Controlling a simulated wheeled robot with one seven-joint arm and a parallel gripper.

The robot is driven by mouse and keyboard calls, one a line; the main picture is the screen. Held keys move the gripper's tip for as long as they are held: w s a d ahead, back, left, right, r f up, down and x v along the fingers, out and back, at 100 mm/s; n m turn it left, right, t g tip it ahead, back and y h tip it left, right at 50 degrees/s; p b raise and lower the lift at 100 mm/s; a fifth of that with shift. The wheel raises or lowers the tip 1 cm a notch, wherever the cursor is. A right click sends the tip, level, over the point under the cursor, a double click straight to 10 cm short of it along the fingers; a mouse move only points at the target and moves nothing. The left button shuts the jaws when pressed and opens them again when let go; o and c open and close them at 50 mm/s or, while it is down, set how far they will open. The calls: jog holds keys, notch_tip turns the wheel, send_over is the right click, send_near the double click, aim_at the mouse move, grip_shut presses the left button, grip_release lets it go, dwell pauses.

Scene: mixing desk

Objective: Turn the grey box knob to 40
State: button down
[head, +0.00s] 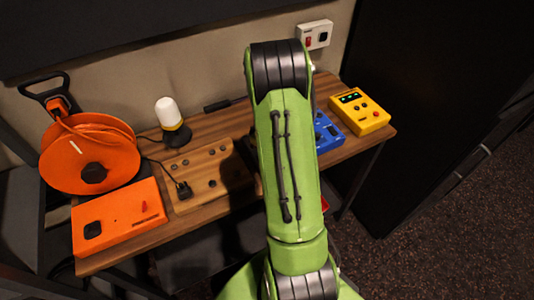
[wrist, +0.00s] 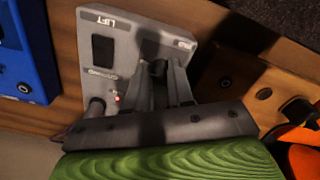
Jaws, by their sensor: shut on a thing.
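The grey box (wrist: 128,42) fills the upper middle of the wrist view, with an upside-down label that reads LIFT, a dark rectangular part and a small red light. My gripper (wrist: 160,76) is over the box's right part, shut on a dark knob (wrist: 159,67) between its two fingers. The fingers hide most of this knob, and I cannot read its setting. A dark round part (wrist: 97,107) shows at the box's lower left corner. In the head view my green arm hides the grey box.
A blue box (head: 326,133) and a yellow box (head: 359,110) stand right of my arm. A wooden panel (head: 205,180), an orange box (head: 118,222), an orange reel (head: 88,152) and a lamp (head: 168,111) stand to the left. A socket (head: 314,36) is on the wall.

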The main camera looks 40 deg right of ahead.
jog(key=shift+m, duration=0.6)
jog(key=c, duration=1)
grip_release()
jog(key=shift+r, duration=0.1)
notch_tip(320, 180, up, 16)
jog(key=shift+f+p, duration=0.15)
jog(key=shift+p, duration=0.85)
jog(key=shift+a, duration=0.1)
